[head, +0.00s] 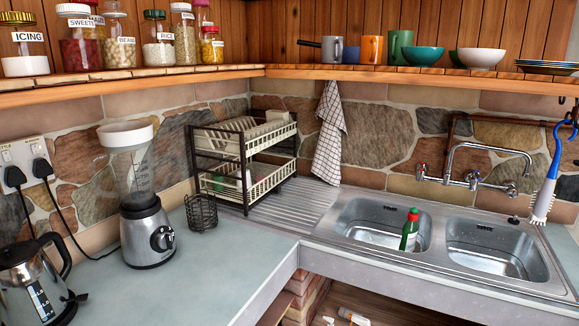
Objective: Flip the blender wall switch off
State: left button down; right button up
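The blender (147,225), with a clear jug, white lid and steel base, stands on the left counter. A double wall socket (22,152) is on the stone wall at the far left edge. Two black plugs are in it. A cord runs from the right plug (42,169) down and along the counter to the blender. The left plug (14,178) has a cord going down behind the kettle. Small switches sit above the plugs, the right one (35,149) over the blender's plug. Their positions are too small to tell. Neither gripper shows in the head view.
A black and steel kettle (38,282) stands at the front left, below the socket. A wire holder (201,213) and a dish rack (243,160) stand right of the blender. A jar shelf (140,88) runs above. A double sink (440,240) is at right.

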aim_at(35, 150)
jog(key=u, duration=1.4)
